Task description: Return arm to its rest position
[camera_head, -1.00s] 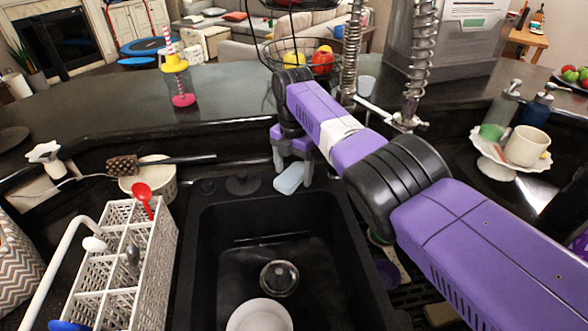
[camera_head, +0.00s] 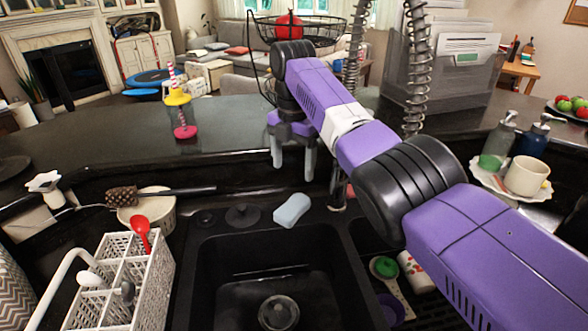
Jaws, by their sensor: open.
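My purple arm reaches in from the lower right, over the right side of the sink. My gripper (camera_head: 293,160) points down above the back edge of the sink. Its two grey fingers are apart and nothing is between them. A light blue sponge (camera_head: 291,210) lies on the back rim of the black sink (camera_head: 207,285), below the fingertips and apart from them.
A white cutlery basket (camera_head: 120,280) with a red spoon stands left of the sink. A wire fruit basket (camera_head: 305,35) and steel springs stand behind the arm. A cake stand (camera_head: 510,180) with a cup is at right.

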